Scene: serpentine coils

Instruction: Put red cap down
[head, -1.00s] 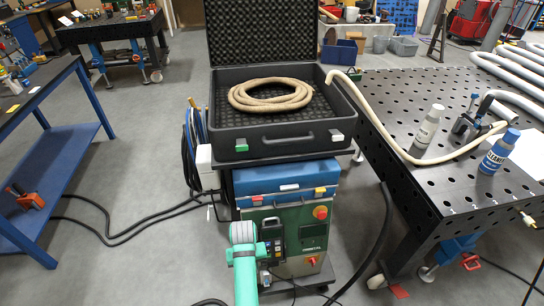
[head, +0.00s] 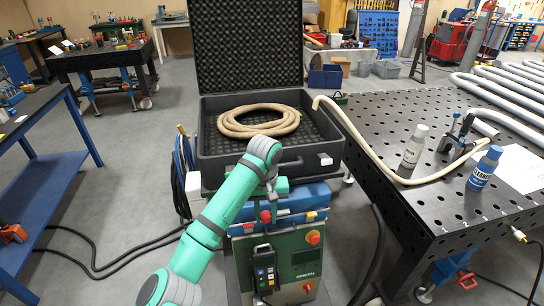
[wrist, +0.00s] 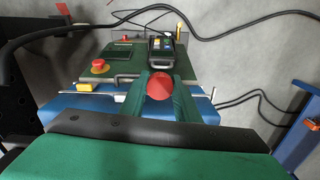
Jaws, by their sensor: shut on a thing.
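The red cap (wrist: 160,86) shows as a round red dome between the green fingers of my gripper (wrist: 162,90) in the wrist view. My gripper (head: 267,206) is shut on it. In the head view the small red cap (head: 265,216) shows below the fingers, in front of the blue case (head: 290,201) on the green machine (head: 300,262). I cannot tell whether the cap touches anything under it.
An open black case (head: 322,174) with a coiled hose (head: 258,121) stands above the machine. A red stop button (wrist: 98,66) and a pendant (wrist: 161,49) are close by. A perforated table (head: 410,222) at right holds a grey bottle (head: 414,148) and a blue bottle (head: 484,168).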

